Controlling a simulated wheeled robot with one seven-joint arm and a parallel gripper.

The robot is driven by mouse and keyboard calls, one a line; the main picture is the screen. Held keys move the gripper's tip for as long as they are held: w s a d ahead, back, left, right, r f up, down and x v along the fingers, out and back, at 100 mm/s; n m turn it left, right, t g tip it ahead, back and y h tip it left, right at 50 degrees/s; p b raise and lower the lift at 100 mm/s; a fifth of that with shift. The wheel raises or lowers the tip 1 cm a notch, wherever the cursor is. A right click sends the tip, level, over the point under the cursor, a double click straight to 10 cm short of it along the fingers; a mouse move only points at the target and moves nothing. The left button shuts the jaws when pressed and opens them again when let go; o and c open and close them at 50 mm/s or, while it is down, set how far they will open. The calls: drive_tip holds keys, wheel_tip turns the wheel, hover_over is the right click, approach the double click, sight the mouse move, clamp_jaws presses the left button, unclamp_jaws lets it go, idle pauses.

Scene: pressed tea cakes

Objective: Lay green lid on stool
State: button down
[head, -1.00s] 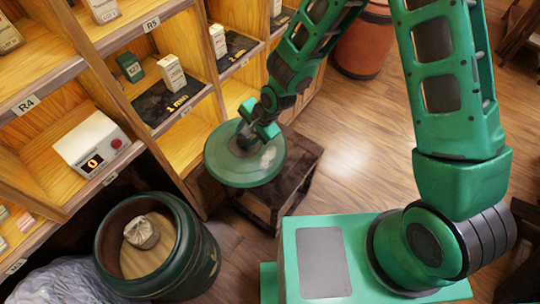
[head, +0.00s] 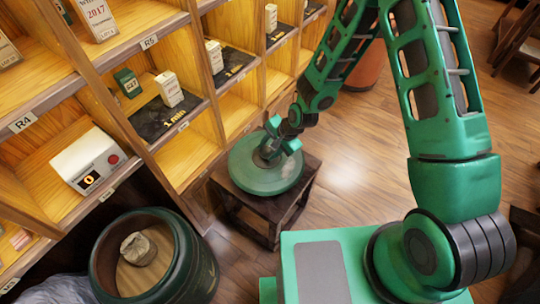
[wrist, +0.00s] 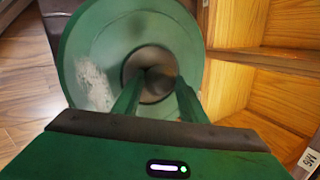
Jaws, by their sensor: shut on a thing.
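The green lid (head: 250,179) is a round disc with a dark knob at its middle. In the head view it lies over the top of the dark wooden stool (head: 229,203); whether it touches the top all round I cannot tell. My gripper (head: 271,152) is above the lid with its fingers shut on the knob. In the wrist view the lid (wrist: 88,45) fills the upper middle, with a pale worn patch on its left, and my fingers (wrist: 155,88) reach down to the knob. Part of the stool top is hidden under the lid.
An open green barrel (head: 203,270) with a wrapped cake (head: 139,248) inside stands at the lower left. Wooden shelves (head: 187,157) with small boxes and a white scale (head: 88,160) run along the left, close to the stool. The floor (head: 345,180) right of the stool is clear.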

drive_tip(key=shift+w+f, duration=0.1)
drive_tip(key=shift+f, duration=1.95)
drive_tip(key=c, duration=1.1)
unclamp_jaws()
drive_tip(key=shift+d, duration=0.1)
drive_tip(key=v, duration=1.2)
